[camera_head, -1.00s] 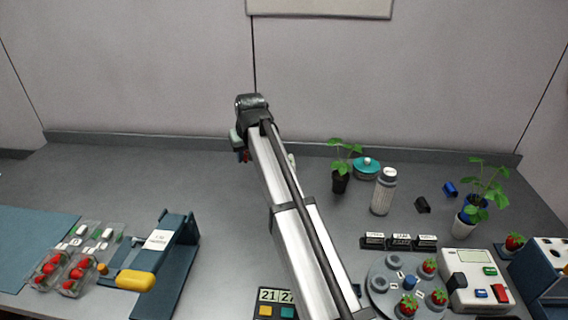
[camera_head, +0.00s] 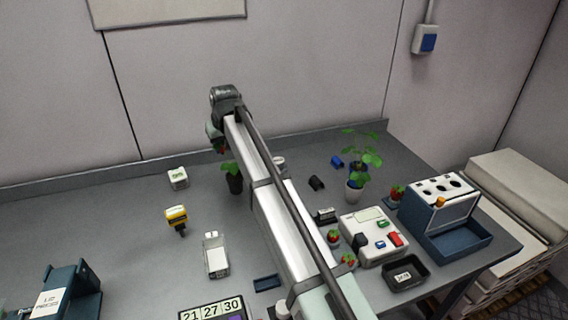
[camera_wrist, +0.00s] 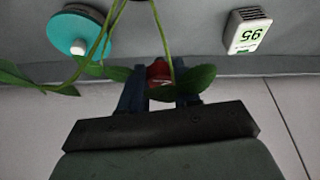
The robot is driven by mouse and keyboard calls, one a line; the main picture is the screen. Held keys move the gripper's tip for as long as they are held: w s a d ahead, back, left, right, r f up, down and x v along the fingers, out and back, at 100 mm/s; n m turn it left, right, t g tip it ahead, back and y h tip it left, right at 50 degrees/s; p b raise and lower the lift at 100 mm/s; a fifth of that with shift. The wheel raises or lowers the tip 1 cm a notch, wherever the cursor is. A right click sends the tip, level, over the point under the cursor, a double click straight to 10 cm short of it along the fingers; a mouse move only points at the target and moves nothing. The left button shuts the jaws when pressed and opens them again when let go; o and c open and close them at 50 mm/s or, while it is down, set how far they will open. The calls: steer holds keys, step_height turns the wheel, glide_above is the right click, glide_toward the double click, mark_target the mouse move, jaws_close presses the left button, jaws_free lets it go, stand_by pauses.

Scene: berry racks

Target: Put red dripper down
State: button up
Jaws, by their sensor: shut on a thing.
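In the wrist view, my gripper (camera_wrist: 160,88) has two blue fingers shut on a small red thing, the red dripper (camera_wrist: 158,72). Leaves and stems of a plant cross in front of the fingers and partly hide it. In the head view, my gripper (camera_head: 217,147) hangs at the end of the arm near the back wall.
A potted plant (camera_head: 234,182) stands close by my gripper. A white block (camera_head: 178,178) and a yellow device (camera_head: 177,216) stand left. Bare table lies between them and the plant.

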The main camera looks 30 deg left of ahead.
steer(key=w+d+m, duration=0.1)
steer(key=w+d, duration=1.3)
steer(key=w, duration=0.2)
steer(key=shift+w+d+r, duration=0.15)
steer(key=shift+w, duration=0.2)
steer(key=shift+f, duration=4.95)
steer(key=shift+f, duration=0.2)
steer(key=o, duration=1)
steer(key=shift+r, duration=0.15)
